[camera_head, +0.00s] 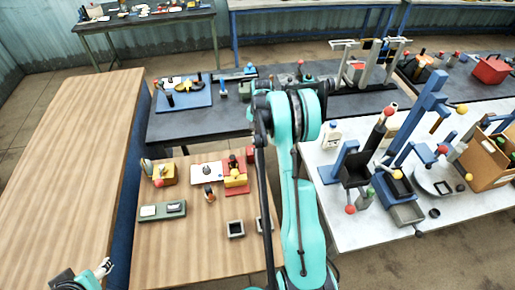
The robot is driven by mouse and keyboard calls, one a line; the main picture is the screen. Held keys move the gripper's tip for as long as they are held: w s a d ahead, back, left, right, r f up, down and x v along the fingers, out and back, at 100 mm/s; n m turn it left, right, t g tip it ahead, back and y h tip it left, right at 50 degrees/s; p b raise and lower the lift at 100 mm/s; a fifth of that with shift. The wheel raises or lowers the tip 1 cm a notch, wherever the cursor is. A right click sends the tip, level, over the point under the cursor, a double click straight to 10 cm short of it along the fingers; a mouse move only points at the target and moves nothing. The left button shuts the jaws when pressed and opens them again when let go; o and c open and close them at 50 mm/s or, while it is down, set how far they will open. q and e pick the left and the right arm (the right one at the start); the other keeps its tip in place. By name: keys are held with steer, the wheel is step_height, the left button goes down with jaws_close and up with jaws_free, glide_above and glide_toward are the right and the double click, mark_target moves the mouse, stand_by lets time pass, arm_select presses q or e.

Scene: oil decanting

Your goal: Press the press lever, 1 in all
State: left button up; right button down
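A blue press-like stand (421,112) rises from the white table at the right, with ball-tipped arms. A dark bar with a red ball tip (388,112) leans up beside it. I cannot tell which of these ball-tipped bars is the press lever. My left gripper (104,268) is small at the bottom left, over the edge of the wooden surface and apart from the press; its opening is too small to tell. My teal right arm rises through the middle, left of the white table. Its gripper cannot be made out.
The white table (355,225) also holds a round grey plate (437,178), a cardboard box (487,160) and dark bins (397,187). A wooden table (160,255) with small blocks and trays stands left of my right arm. A long wooden counter (60,160) is bare.

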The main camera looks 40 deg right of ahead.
steer(key=shift+f, duration=0.1)
stand_by(0.5)
steer(key=shift+s+a+f+b, duration=0.15)
steer(key=shift+s+f+b, duration=0.05)
steer(key=shift+b, duration=0.25)
steer(key=shift+s, duration=0.1)
